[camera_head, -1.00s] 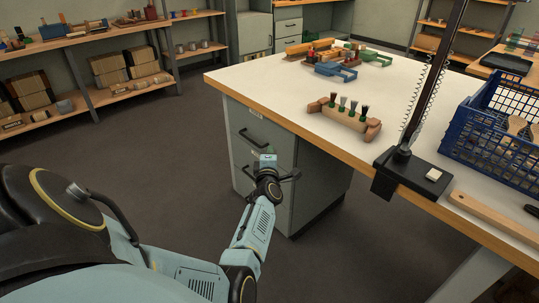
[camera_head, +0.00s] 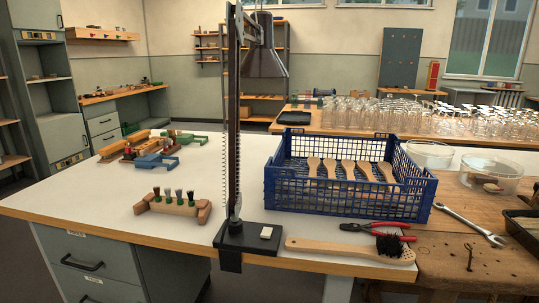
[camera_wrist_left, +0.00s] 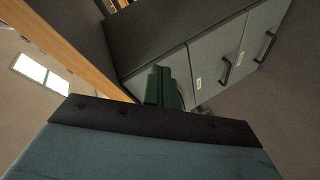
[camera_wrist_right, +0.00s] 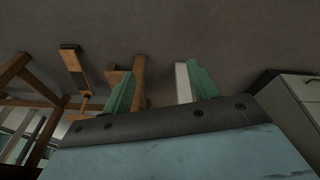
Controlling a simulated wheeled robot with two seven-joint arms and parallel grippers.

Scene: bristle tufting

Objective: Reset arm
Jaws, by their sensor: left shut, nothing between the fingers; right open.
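My left gripper (camera_wrist_left: 163,88) shows in the left wrist view with its green fingers together and nothing between them. It is beside the grey drawer cabinet under the white table's edge. My right gripper (camera_wrist_right: 155,85) shows in the right wrist view with its green fingers well apart and empty, with floor and wooden legs behind it. Neither gripper is in the head view. On the white table (camera_head: 110,205) stands a wooden block (camera_head: 172,206) with several dark bristle tufts in green holders. A blue crate (camera_head: 345,199) holds several wooden brush bodies (camera_head: 346,168).
A lamp on a black clamped base (camera_head: 247,238) stands at the front edge. A wooden brush (camera_head: 345,249), red-handled pliers (camera_head: 375,227) and a wrench (camera_head: 468,224) lie to the right. The table's left front is clear.

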